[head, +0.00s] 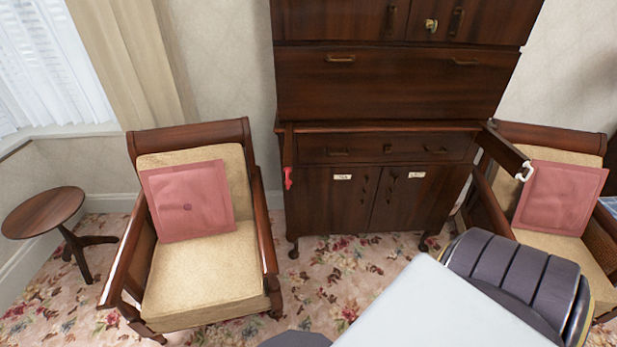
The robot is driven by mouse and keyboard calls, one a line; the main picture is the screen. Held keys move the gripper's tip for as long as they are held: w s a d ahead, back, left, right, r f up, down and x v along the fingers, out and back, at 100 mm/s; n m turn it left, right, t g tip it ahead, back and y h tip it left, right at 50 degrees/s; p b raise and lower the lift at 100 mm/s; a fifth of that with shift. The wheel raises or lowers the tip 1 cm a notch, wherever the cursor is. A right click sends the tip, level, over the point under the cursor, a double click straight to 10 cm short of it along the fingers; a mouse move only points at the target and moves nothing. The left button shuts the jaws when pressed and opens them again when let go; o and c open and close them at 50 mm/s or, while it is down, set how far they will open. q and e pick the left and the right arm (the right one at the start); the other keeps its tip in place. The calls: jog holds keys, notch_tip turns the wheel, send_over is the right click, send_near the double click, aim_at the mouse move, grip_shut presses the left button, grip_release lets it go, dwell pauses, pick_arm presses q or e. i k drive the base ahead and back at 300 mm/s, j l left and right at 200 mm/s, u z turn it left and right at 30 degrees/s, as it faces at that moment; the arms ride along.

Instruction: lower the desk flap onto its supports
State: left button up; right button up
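The dark wooden desk (330,222) stands against the wall in the middle of the head view. Its flap (395,88) is upright and closed, with two small brass handles near its top edge. Below it, the right support (505,148) sticks out from the desk front and has a white hook-like pull (524,172) at its end. The left support (288,150) seems to stick out as well, seen nearly end-on, with a red pull (288,178). Neither of my grippers is in view.
An armchair (200,275) with a pink cushion (187,200) stands left of the desk. Another armchair (553,143) with a pink cushion (560,198) stands close on the right. A round side table (42,211) is at far left. Flowered carpet (345,265) lies clear before the desk.

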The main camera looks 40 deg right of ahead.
aim_at(315, 82)
jog(key=z, duration=1.15)
